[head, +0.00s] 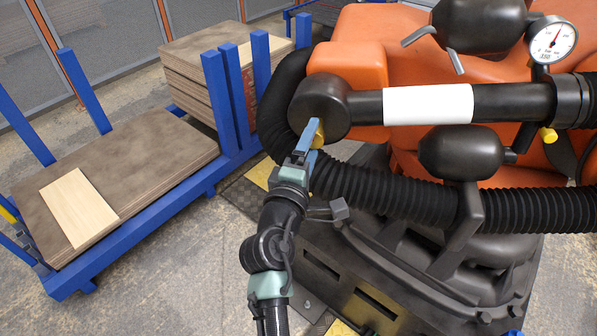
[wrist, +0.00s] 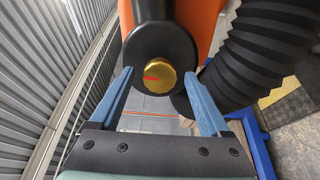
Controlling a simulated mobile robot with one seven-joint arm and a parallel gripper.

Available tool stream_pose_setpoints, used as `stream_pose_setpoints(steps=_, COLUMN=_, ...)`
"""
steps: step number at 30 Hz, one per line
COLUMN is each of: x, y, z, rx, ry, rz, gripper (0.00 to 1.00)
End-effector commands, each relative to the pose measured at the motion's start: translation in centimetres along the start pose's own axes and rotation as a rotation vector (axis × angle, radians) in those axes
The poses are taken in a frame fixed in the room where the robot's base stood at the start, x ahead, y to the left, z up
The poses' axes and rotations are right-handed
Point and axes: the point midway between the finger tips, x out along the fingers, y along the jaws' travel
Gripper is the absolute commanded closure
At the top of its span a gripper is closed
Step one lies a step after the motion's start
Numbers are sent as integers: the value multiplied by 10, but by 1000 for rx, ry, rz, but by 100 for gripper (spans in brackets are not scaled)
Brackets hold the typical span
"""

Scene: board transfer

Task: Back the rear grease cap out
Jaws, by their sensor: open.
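A yellow-brass round grease cap (wrist: 158,75) with a red mark sits on the end of a black cylindrical housing (wrist: 158,35) in the wrist view. The mark lies roughly level, left of the cap's middle. My gripper (wrist: 159,73) is open, with one blue finger on each side of the cap and a gap showing on both sides. In the head view my gripper (head: 311,132) is at the housing's left end, and its fingers partly hide the cap (head: 319,133). Another yellow cap (head: 547,134) sits below the gauge at the right.
A pressure gauge (head: 551,41) stands at the upper right of the orange machine (head: 372,48). A thick black ribbed hose (head: 385,193) runs close behind my gripper. Blue racks (head: 130,235) with stacked boards stand left. Bare floor (head: 195,255) lies between racks and machine.

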Motion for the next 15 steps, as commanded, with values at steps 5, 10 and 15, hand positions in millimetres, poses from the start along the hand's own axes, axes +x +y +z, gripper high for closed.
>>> stream_pose_setpoints(steps=5, x=-36, y=-2, z=0, rx=1, ry=2, rz=-2, gripper=19)
stream_pose_setpoints(steps=10, x=-69, y=-3, z=-1, rx=-1, ry=2, rz=-1, gripper=19)
stream_pose_setpoints(steps=15, x=-94, y=-2, z=-1, rx=-1, ry=2, rz=-1, gripper=19)
